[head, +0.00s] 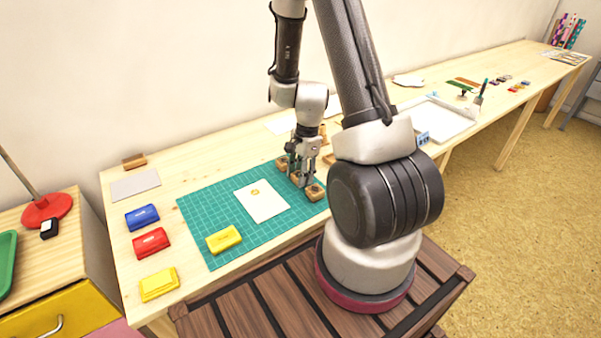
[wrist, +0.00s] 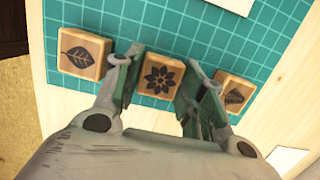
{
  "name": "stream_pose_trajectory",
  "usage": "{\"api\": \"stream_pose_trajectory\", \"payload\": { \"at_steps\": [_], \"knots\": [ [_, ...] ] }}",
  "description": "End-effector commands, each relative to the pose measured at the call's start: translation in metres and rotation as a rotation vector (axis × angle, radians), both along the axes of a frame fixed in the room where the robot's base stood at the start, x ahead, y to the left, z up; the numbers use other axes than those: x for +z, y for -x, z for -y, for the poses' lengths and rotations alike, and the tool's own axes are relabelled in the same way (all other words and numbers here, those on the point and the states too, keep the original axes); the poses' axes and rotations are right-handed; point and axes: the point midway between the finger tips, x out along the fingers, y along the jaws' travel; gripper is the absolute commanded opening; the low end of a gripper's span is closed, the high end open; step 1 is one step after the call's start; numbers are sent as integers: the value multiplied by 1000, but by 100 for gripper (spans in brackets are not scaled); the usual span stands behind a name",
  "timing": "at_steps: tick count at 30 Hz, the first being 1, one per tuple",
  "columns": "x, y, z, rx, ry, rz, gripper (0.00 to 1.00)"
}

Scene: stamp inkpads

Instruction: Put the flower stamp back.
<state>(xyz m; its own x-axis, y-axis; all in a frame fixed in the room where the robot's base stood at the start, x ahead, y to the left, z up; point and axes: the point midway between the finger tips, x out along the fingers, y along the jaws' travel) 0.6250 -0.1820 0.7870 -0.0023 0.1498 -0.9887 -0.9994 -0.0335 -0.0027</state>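The flower stamp (wrist: 162,75), a small wooden block with a dark flower on top, sits between the two fingers of my gripper (wrist: 160,62) in the wrist view. The fingers stand on either side of it and look slightly apart from it; contact is hard to judge. It appears level with its neighbours. A leaf stamp (wrist: 83,52) is to its left and a third stamp (wrist: 236,93), partly behind a finger, to its right. In the head view my gripper (head: 300,177) is low at the right end of the green mat (head: 205,205), with the leaf stamp (head: 315,192) in front.
A white sheet (head: 268,206) with a small yellow-orange print lies on the mat, near a yellow inkpad (head: 224,239). Blue (head: 142,216), red (head: 151,242) and another yellow inkpad (head: 159,284) line the left. A white tray (head: 440,118) stands to the right.

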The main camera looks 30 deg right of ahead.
Motion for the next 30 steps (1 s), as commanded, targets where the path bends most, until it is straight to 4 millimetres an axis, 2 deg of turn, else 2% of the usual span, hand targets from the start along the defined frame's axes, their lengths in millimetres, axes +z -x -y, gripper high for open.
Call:
{"api": "stream_pose_trajectory", "payload": {
  "at_steps": [1,2,11,14,17,24,30],
  "knots": [
    [0,0,0,0,0,0,53],
    [0,0,0,0,0,0,58],
    [1,0,0,0,0,0,58],
    [7,0,0,1,0,2,58],
    [21,-1,3,1,0,5,58],
    [75,-1,11,0,2,7,58],
    [109,-1,16,0,1,4,58]
  ]
}}
